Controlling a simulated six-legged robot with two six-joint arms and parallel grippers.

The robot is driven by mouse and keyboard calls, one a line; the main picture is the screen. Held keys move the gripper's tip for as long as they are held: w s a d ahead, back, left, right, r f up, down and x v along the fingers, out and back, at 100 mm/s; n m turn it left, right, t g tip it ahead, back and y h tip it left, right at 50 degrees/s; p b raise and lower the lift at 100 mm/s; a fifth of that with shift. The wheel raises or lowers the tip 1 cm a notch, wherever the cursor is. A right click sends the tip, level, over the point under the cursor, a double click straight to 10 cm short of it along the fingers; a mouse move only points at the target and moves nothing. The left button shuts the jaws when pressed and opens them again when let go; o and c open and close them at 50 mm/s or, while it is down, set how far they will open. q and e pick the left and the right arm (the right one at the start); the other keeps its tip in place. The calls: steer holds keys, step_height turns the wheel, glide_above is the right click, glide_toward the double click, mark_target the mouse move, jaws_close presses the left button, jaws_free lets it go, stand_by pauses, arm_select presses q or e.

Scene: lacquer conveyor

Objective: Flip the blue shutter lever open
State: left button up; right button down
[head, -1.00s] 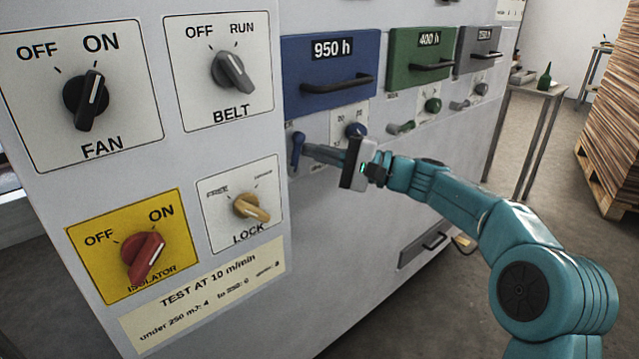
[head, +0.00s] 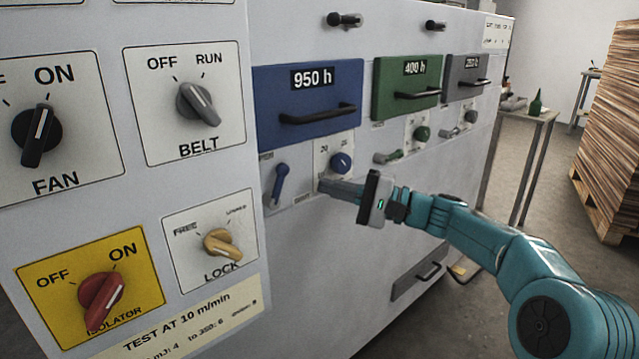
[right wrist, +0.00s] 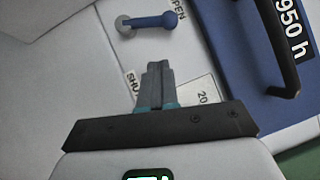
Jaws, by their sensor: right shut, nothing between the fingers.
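The blue shutter lever (head: 280,183) is on the panel below the blue 950 h drawer, left of a blue round knob (head: 341,162). Its thick blue end points up, toward the label that reads OPEN in the right wrist view; the lever (right wrist: 150,21) runs there from a grey pivot. The SHUT label (right wrist: 131,85) is by my fingers. My right gripper (head: 322,186) is shut and empty, right of the lever and apart from it. Its closed fingers (right wrist: 157,66) point at the lever across a gap. My left gripper is not in view.
A green drawer (head: 407,88) and a grey drawer (head: 467,82) are further right. A panel with fan, belt, isolator and lock (head: 222,245) knobs stands out at left.

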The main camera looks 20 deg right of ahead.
steer(key=r+v, duration=0.1)
steer(key=v, duration=0.5)
steer(key=shift+s+d+f+p, duration=0.25)
steer(key=shift+s+f+p, duration=0.1)
steer(key=shift+s+f, duration=0.1)
